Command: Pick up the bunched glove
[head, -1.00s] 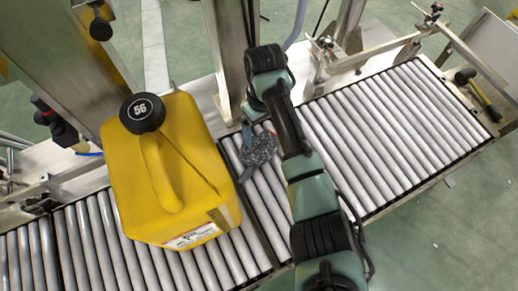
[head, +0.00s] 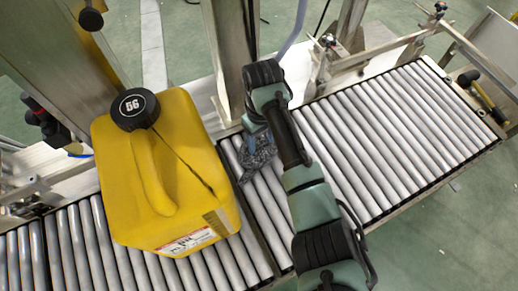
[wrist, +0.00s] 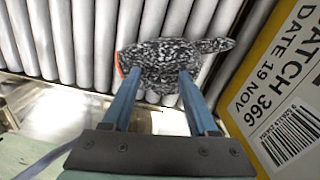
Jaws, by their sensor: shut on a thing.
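The bunched glove (head: 257,157) is a speckled black-and-white bundle on the conveyor rollers, just right of the yellow jug. In the wrist view the glove (wrist: 172,62) lies across the fingertips, with an orange edge at its left end and a narrow part pointing right. My gripper (wrist: 159,76) has two blue fingers, one at each side of the glove's middle, and is shut on it. In the head view my arm partly hides the gripper and the glove. Whether the glove touches the rollers is not clear.
The large yellow jug (head: 150,195) with a black cap stands close on the left; its label (wrist: 290,110) shows at the right of the wrist view. A steel post (head: 228,60) rises behind the glove. The rollers (head: 385,135) to the right are clear.

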